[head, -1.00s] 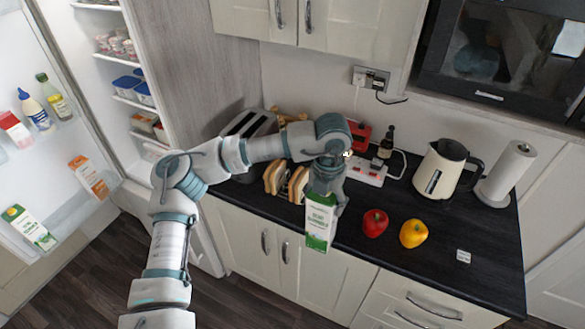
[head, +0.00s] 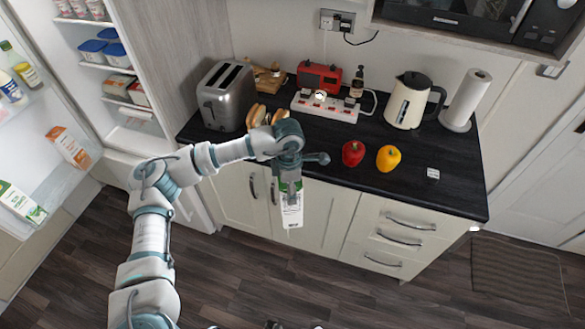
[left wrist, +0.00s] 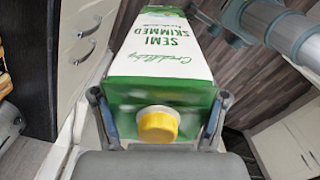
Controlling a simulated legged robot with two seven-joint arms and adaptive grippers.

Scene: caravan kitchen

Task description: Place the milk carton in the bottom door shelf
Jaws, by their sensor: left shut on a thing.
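The milk carton (head: 291,212) is white and green and hangs below my left gripper (head: 290,186), in front of the counter's edge and cupboard doors. In the left wrist view, the carton (left wrist: 150,55) reads "semi skimmed". Its yellow cap faces the camera, and the fingers of my left gripper (left wrist: 158,118) are shut on its two sides. The open fridge door is at the left of the head view. Its bottom door shelf (head: 55,192) holds an orange-and-white carton (head: 66,147) and a green-and-white carton (head: 22,203), with a gap between them. My right gripper is not seen.
The black counter (head: 420,200) holds a toaster (head: 226,97), bread, a red pepper (head: 353,153), a yellow pepper (head: 388,158), a kettle (head: 408,100) and a paper roll (head: 466,98). The fridge interior (head: 118,75) is stocked. Floor between counter and door is clear.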

